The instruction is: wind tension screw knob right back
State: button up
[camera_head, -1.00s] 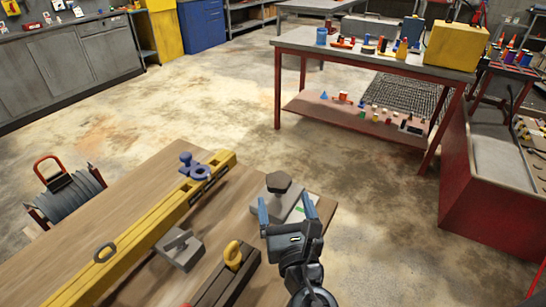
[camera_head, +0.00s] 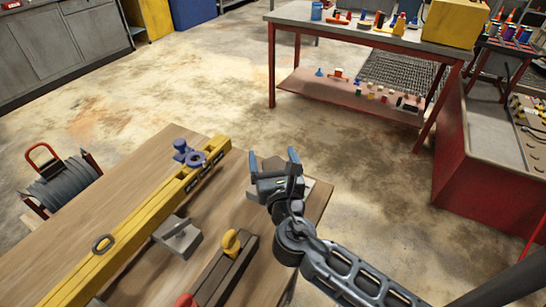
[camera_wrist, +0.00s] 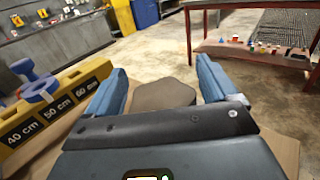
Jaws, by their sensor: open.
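A dark brown-grey, six-sided knob (camera_wrist: 165,95), which looks like the tension screw knob, shows between my two blue fingers in the wrist view. In the head view it stood on a grey block at the workbench's right corner; my gripper now hides most of it. My gripper (camera_head: 272,158) is open, with one finger to each side of the knob in the wrist view. I cannot tell whether either finger touches it. It also shows in the wrist view (camera_wrist: 160,68).
A yellow beam with centimetre marks (camera_head: 130,235) and a blue knob (camera_head: 181,150) lies along the wooden workbench (camera_head: 150,180). A red-framed table (camera_head: 340,30) stands beyond open floor.

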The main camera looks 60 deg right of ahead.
jog(key=shift+c, duration=0.2)
jog(key=c, duration=0.9)
